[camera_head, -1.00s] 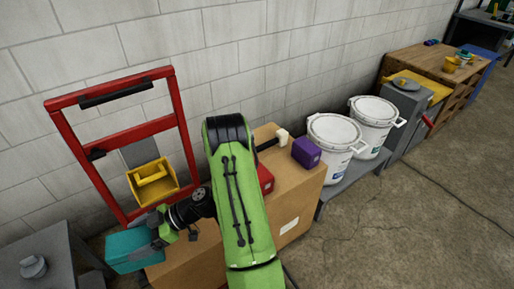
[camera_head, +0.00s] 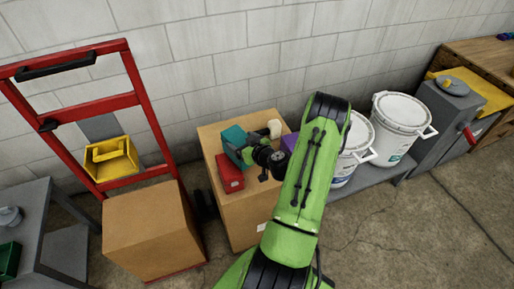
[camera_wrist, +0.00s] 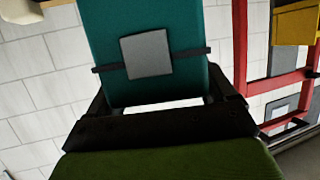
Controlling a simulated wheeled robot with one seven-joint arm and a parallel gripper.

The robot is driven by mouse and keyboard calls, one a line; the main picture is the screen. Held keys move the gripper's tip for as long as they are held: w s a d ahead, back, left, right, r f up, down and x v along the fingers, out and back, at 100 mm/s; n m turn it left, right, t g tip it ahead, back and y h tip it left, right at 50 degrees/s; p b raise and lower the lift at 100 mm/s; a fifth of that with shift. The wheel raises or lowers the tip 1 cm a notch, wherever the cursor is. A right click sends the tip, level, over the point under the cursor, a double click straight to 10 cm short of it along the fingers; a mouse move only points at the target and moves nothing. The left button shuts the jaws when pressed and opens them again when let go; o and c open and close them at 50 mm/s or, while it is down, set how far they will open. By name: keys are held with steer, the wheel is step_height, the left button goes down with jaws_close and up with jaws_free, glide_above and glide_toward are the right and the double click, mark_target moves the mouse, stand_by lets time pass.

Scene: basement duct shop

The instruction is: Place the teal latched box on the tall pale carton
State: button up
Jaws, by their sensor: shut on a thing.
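The teal latched box (camera_head: 233,138) is held by my gripper (camera_head: 250,157) over the back left part of the tall pale carton's top. In the wrist view the teal box (camera_wrist: 148,30) fills the upper middle, with a grey latch plate and a dark band across it. My gripper (camera_wrist: 160,112) is shut on it. The tall pale carton (camera_head: 240,208) stands right of the red hand truck. Whether the teal box touches the carton's top cannot be told.
On the same carton are a red box (camera_head: 229,174), a pale mallet head (camera_head: 274,128) and a purple box (camera_head: 289,142), partly hidden by my arm. A lower carton (camera_head: 150,232) sits on the hand truck (camera_head: 150,125). White buckets (camera_head: 400,112) stand to the right.

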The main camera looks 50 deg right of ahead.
steer(key=s+d+f+m+g+h, duration=0.1)
steer(key=s+d+f+m+h, duration=0.15)
steer(key=s+d, duration=0.35)
steer(key=shift+m+h, duration=0.35)
steer(key=shift+h, duration=0.2)
steer(key=f+b, duration=0.1)
steer(key=f, duration=0.2)
steer(key=f+b, duration=0.1)
steer(key=f, duration=0.2)
steer(key=w+d+f+b, duration=0.1)
steer(key=f, duration=0.2)
steer(key=shift+f, duration=0.1)
